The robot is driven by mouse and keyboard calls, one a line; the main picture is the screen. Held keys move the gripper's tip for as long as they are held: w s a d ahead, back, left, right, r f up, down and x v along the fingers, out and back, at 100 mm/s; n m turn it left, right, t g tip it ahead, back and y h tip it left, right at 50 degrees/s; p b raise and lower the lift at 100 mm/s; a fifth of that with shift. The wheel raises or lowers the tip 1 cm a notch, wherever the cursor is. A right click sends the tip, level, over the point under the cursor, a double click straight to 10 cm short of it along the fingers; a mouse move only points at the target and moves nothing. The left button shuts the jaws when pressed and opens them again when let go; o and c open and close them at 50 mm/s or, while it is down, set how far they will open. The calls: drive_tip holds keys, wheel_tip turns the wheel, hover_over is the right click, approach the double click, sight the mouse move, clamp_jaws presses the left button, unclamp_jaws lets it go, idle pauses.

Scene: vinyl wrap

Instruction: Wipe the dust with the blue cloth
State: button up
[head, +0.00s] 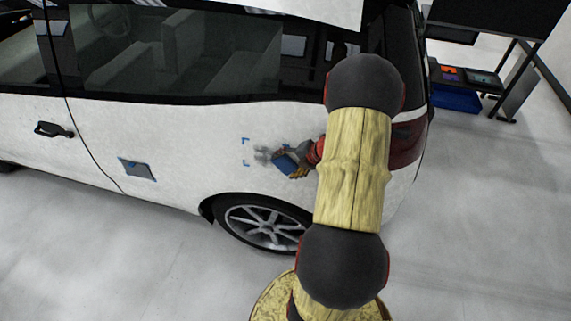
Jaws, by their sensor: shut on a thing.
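A white car (190,130) fills the left and middle of the head view, side on. A grey smudge of dust (262,154) shows on its rear side panel above the wheel, with blue corner marks (246,144) to its left. My gripper (294,168) is shut on the blue cloth (286,163), just right of the smudge and close to the panel. Whether the cloth touches the panel I cannot tell. My arm hides the panel to the right of the gripper.
A grey patch with blue edges (137,170) is on the panel nearer the door handle (54,129). The rear wheel (262,226) is below the gripper. A dark cart (484,78) with a blue bin (456,98) stands at the back right. The floor at right is clear.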

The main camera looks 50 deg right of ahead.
sight(277, 160)
drive_tip(key=shift+w+d+r, duration=0.1)
drive_tip(key=shift+d+r, duration=0.1)
drive_tip(key=shift+r, duration=0.25)
drive_tip(key=shift+w+a+p, duration=0.15)
drive_tip(key=shift+w+a, duration=0.5)
drive_tip(key=shift+w, duration=0.65)
drive_tip(key=shift+w+a+p, duration=0.2)
drive_tip(key=shift+w+a, duration=0.5)
drive_tip(key=shift+w, duration=0.55)
drive_tip(key=shift+w+a+p, duration=0.15)
drive_tip(key=shift+w+a, duration=0.5)
drive_tip(key=shift+w, duration=0.65)
drive_tip(key=shift+w+a, duration=0.3)
drive_tip(key=shift+w, duration=0.5)
drive_tip(key=shift+w+a, duration=0.3)
drive_tip(key=shift+w, duration=0.5)
drive_tip(key=shift+s+d+r+p, duration=0.25)
drive_tip(key=shift+s+d+p, duration=0.4)
drive_tip(key=shift+s, duration=0.6)
drive_tip(key=shift+s+d+r+p, duration=0.25)
drive_tip(key=shift+s+d+p, duration=0.4)
drive_tip(key=shift+s, duration=0.6)
drive_tip(key=shift+s+d+r+p, duration=0.25)
drive_tip(key=shift+s+d+p, duration=0.4)
drive_tip(key=shift+s, duration=0.6)
